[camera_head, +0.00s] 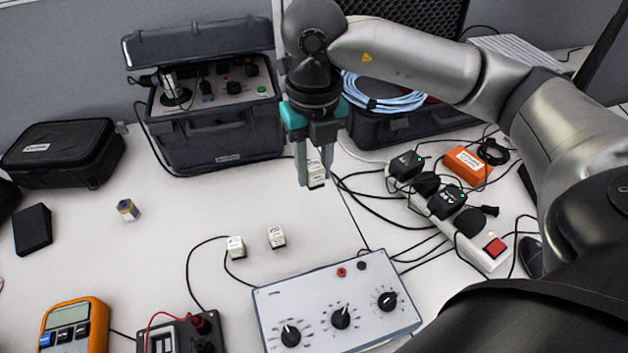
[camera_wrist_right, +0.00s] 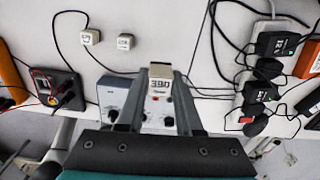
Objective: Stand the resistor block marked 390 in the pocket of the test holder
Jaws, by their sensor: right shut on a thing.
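My right gripper (camera_head: 315,180) is shut on a white resistor block (camera_head: 316,174), held above the table in front of the black cases. In the right wrist view the block (camera_wrist_right: 160,84) shows the mark 390 between the fingers (camera_wrist_right: 160,95). A dark fixture with red and black terminals (camera_head: 176,338), which looks like the test holder, is at the bottom left of the head view, partly cut off. It also shows in the right wrist view (camera_wrist_right: 57,88). Its pocket cannot be made out clearly. My left gripper is not in view.
Two other white blocks (camera_head: 236,248) (camera_head: 277,237) stand mid-table near a black cable. A grey dial box (camera_head: 335,300) is at the front, an orange multimeter (camera_head: 75,324) at front left. A power strip (camera_head: 472,247) with plugs lies right. The left-middle table is mostly clear.

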